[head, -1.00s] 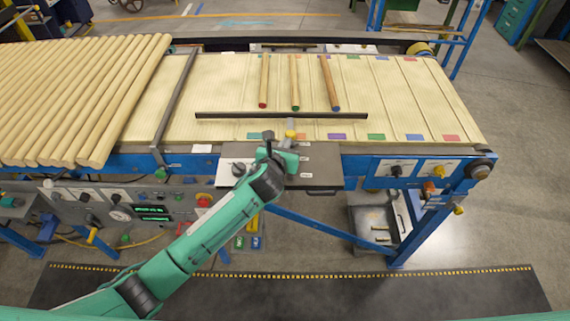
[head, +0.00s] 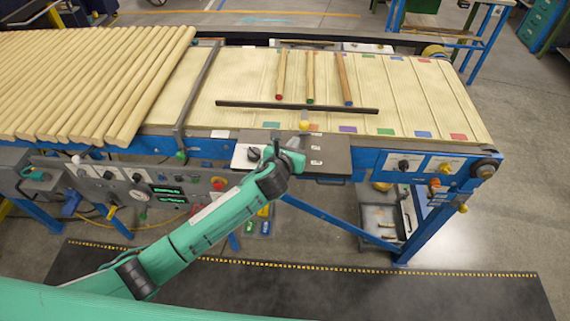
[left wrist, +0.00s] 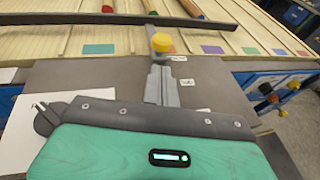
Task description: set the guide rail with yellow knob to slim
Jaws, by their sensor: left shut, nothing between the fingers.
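The guide rail is a long dark bar (head: 297,107) lying across the ribbed belt, and it also shows in the left wrist view (left wrist: 110,18). Its yellow knob (head: 304,125) stands at the belt's near edge, and shows in the left wrist view (left wrist: 162,43). Small white labels (left wrist: 187,82) run down the dark plate (left wrist: 100,80) on the near side of the knob; I cannot read them. My left gripper (head: 284,146) is over this plate, shut and empty. In the left wrist view its grey fingertips (left wrist: 160,70) point towards the knob, seemingly apart from it. My right gripper is out of view.
Beyond the rail, several wooden rods (head: 310,78) with coloured ends lie on the belt. A white panel with a dark dial (head: 253,154) is just left of my gripper. Thick wooden rods (head: 90,80) fill the left side. More dials (head: 403,165) sit at right.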

